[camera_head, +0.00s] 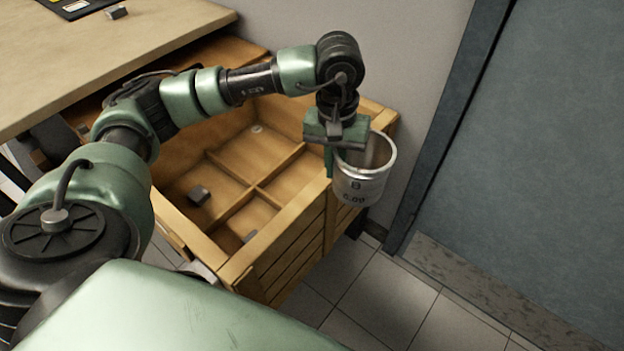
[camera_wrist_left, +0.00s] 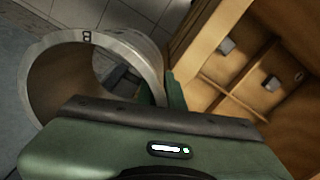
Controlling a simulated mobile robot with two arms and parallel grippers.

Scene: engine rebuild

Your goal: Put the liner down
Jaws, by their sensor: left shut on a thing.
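The liner (camera_head: 362,186) is a short silver metal cylinder marked "B" and "6.00", open at the top. My left gripper (camera_head: 340,150) is shut on its wall and holds it up at the right end of the wooden crate, at or just outside the crate's right wall. In the left wrist view the liner (camera_wrist_left: 118,46) shows as a ring, with floor tiles visible through and beyond it. The left gripper (camera_wrist_left: 160,95) shows at the liner's right side there; its fingertips are partly hidden. My right gripper is in neither view.
The wooden crate (camera_head: 289,240) has low dividers forming compartments, with small grey blocks (camera_head: 199,195) inside; several compartments look empty. A grey-blue door (camera_head: 530,150) and tiled floor (camera_head: 385,298) lie right.

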